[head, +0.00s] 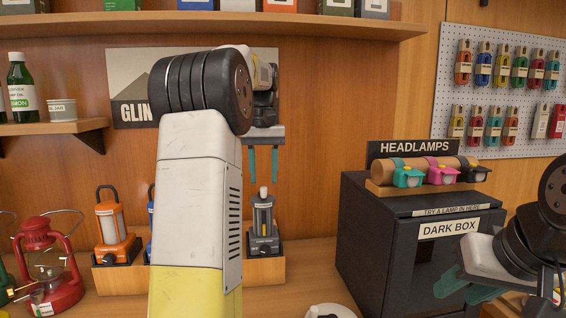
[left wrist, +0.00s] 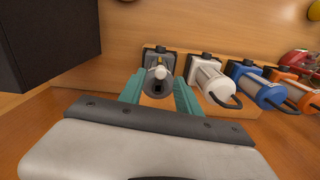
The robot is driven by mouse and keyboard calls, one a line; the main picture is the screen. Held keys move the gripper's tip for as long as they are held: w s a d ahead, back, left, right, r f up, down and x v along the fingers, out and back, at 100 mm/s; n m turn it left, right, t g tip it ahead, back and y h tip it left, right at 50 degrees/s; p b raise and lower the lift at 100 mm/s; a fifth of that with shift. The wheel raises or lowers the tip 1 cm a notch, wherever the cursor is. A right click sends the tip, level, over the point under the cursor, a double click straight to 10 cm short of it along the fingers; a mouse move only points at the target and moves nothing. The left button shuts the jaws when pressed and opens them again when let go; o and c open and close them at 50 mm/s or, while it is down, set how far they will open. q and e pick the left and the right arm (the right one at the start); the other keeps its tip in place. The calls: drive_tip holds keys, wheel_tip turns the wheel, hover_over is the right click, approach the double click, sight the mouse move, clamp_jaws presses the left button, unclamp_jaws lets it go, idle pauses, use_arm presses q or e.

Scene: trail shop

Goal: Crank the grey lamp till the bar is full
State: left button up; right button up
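The grey lamp (head: 263,226), dark grey with a pale knob on top, stands upright in a wooden display tray (head: 267,272) at the back of the counter. My left gripper (head: 263,163) points down just above it, teal fingers apart. In the left wrist view the lamp (left wrist: 157,84) shows between the open fingers (left wrist: 160,95), with no grip on it. No charge bar can be read on the lamp. My right gripper (head: 466,288) is at the lower right, its teal fingers apart and empty, well away from the lamp.
An orange lamp (head: 115,232) stands left in the tray. White (left wrist: 215,80) and blue (left wrist: 256,86) lamps stand beside the grey one. A red lantern (head: 50,268) is far left. The dark box (head: 385,235), topped with headlamps, stands right. My left arm hides the middle.

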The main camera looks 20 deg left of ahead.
use_arm(q)
drive_tip(key=shift+f, duration=0.2)
drive_tip(key=shift+f, duration=0.1)
drive_tip(key=shift+s+f, duration=0.15)
drive_tip(key=shift+f, duration=1.15)
drive_tip(key=shift+c, duration=0.2)
clamp_jaws()
drive_tip(key=shift+a, duration=0.1)
drive_tip(key=shift+s+a, duration=0.2)
drive_tip(key=shift+a, duration=0.9)
